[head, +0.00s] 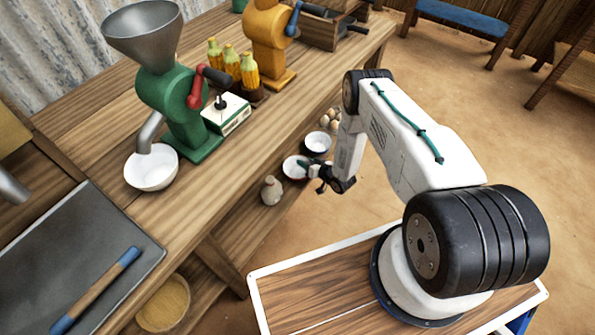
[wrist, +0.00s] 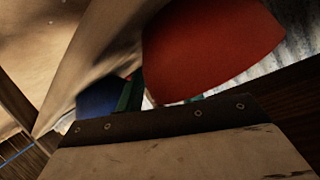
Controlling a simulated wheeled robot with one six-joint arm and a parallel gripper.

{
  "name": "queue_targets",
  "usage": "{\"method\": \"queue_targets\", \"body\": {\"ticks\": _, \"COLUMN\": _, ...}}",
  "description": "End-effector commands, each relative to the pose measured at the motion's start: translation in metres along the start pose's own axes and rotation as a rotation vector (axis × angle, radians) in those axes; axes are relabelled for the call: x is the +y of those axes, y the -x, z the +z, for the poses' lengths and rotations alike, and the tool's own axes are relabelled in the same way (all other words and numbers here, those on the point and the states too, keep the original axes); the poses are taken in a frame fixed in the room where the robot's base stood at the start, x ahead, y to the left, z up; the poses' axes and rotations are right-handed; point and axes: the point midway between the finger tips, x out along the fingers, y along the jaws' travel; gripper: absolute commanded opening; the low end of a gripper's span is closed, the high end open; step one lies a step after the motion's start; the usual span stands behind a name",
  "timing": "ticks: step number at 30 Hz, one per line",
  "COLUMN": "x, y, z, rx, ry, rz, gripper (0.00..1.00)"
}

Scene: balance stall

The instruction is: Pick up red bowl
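The red bowl (head: 289,169) stands on the lower shelf in the head view, its white inside facing up. In the wrist view its red outer side (wrist: 210,45) fills the upper middle. I see no clear grip on the bowl.
A blue bowl (head: 318,141) stands just behind the red bowl, with eggs (head: 330,119) beyond. A small jar (head: 271,190) stands to the front left. The tabletop (head: 215,185) overhangs the shelf on the left, carrying a green grinder (head: 180,110) and a white bowl (head: 152,172).

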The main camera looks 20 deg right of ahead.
Motion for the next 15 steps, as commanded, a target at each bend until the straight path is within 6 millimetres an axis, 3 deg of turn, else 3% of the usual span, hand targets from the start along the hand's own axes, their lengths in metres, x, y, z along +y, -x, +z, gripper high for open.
{"method": "queue_targets", "body": {"ticks": 1, "x": -0.0003, "y": -0.0001, "z": 0.0, "rx": 0.0, "ry": 0.0, "rz": 0.0, "gripper": 0.35}}
{"method": "queue_targets", "body": {"ticks": 5, "x": -0.0005, "y": 0.0, "z": 0.0001, "rx": 0.0, "ry": 0.0, "rz": -0.001, "gripper": 0.0}}
{"method": "queue_targets", "body": {"ticks": 15, "x": -0.0007, "y": 0.0003, "z": -0.0005, "rx": 0.0, "ry": 0.001, "rz": -0.001, "gripper": 0.0}}
